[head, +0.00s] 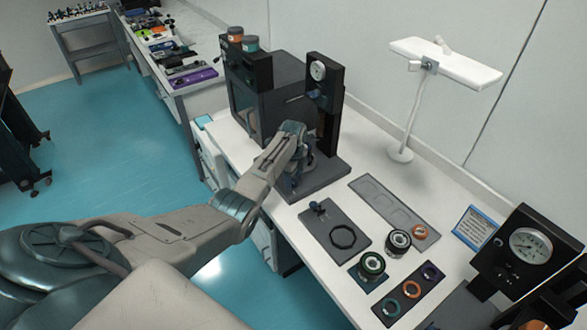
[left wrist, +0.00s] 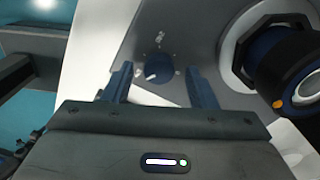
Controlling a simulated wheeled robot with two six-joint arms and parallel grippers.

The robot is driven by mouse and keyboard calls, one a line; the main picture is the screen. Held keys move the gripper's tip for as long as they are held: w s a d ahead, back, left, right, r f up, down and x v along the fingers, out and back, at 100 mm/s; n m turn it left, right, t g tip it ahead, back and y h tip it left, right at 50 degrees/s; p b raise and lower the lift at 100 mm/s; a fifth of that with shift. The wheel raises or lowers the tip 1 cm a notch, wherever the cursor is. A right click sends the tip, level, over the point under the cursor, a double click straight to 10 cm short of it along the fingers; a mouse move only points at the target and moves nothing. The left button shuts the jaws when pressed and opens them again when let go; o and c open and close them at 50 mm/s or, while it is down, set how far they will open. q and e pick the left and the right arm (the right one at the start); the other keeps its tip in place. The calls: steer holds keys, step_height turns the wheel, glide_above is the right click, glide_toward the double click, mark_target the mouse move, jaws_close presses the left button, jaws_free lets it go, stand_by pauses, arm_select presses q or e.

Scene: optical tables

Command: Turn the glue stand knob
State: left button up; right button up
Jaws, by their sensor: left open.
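The glue stand (head: 325,92) is a dark upright with a round gauge on a grey base plate, on the white table. Its knob (left wrist: 158,68) is a dark round dial with a white pointer and white marks around it, on the grey plate in the left wrist view. My left gripper (head: 292,180) points down over the near side of the base plate. In the left wrist view my gripper (left wrist: 160,86) has its two fingers apart, one on each side of the knob; contact cannot be told. In the head view my arm hides the knob. My right gripper is not in view.
A dark hexagonal fitting with a round cylinder (left wrist: 285,65) stands close right of the right finger. A dark box (head: 268,85) is behind the gripper. Grey trays (head: 335,215) and rings lie right; a second gauge unit (head: 530,245) stands front right. A white lamp (head: 445,65) stands behind.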

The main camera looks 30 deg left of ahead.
mark_target(293, 181)
arm_select(q)
step_height(293, 181, up, 10)
steer(key=b, duration=0.3)
stand_by(0.4)
